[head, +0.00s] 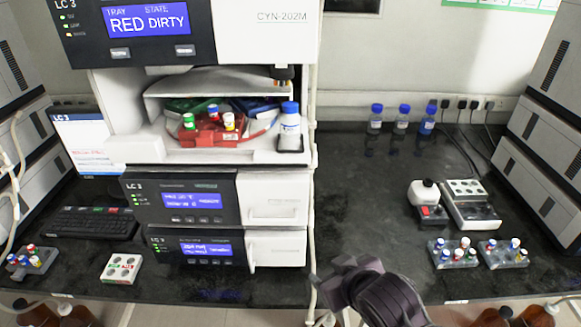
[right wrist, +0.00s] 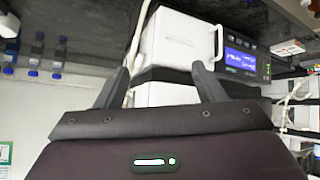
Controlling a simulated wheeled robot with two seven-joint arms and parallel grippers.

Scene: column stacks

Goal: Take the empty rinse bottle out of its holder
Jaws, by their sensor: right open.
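A rinse bottle (head: 289,127) with a blue cap stands upright at the right front of the open sampler bay. It looks pale with a label; I cannot tell its fill level. Its white holder (head: 291,156) is around or beneath its base. My right gripper (head: 322,283) is low in the head view, below and to the right of the bottle, well apart from it. In the right wrist view my right gripper (right wrist: 160,76) is open, with nothing between its fingers. My left gripper is not in view.
Left of the bottle, a red tray (head: 207,136) holds capped vials. Several blue-capped bottles, one of them (head: 401,117), stand at the back right. The dark bench (head: 355,200) between is clear.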

